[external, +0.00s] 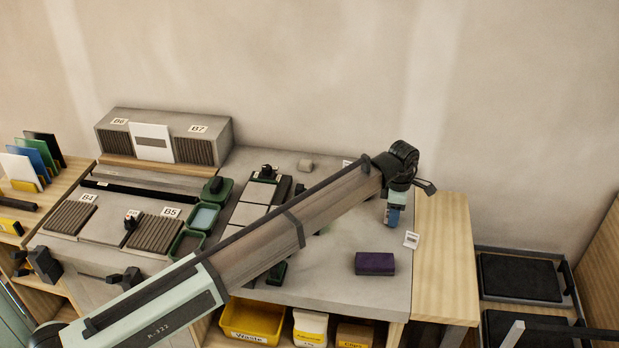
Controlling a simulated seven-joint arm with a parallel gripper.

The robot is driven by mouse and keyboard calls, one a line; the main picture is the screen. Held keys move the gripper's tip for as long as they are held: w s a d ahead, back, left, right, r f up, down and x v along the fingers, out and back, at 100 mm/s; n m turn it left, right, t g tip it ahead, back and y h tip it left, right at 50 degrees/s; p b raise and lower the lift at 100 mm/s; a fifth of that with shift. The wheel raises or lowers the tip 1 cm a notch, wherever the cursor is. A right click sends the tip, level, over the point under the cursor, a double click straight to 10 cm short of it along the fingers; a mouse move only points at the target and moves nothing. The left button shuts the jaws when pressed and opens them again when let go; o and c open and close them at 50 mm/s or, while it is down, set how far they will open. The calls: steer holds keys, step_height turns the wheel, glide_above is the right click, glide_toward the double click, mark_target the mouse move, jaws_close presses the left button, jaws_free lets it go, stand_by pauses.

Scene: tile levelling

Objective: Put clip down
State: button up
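My gripper (392,220) is at the end of the arm, over the right part of the grey worktop (340,280). It points down. A small blue part shows at its fingers; I cannot tell whether this is a held clip or part of the gripper. The fingers are too small to show whether they are open or shut. Light tiles (248,214) lie left of the arm, with a small black piece (266,171) at their far end. My arm hides part of the worktop.
A purple block (375,264) and a small white label card (411,240) are near the gripper. Green trays (204,217) stand left of the tiles. A grey rack (212,129) is at the back left. A yellow bin (250,322) sits below the front edge.

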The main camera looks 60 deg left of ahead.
step_height(320, 180, up, 12)
steer(key=shift+r, duration=0.15)
stand_by(0.6)
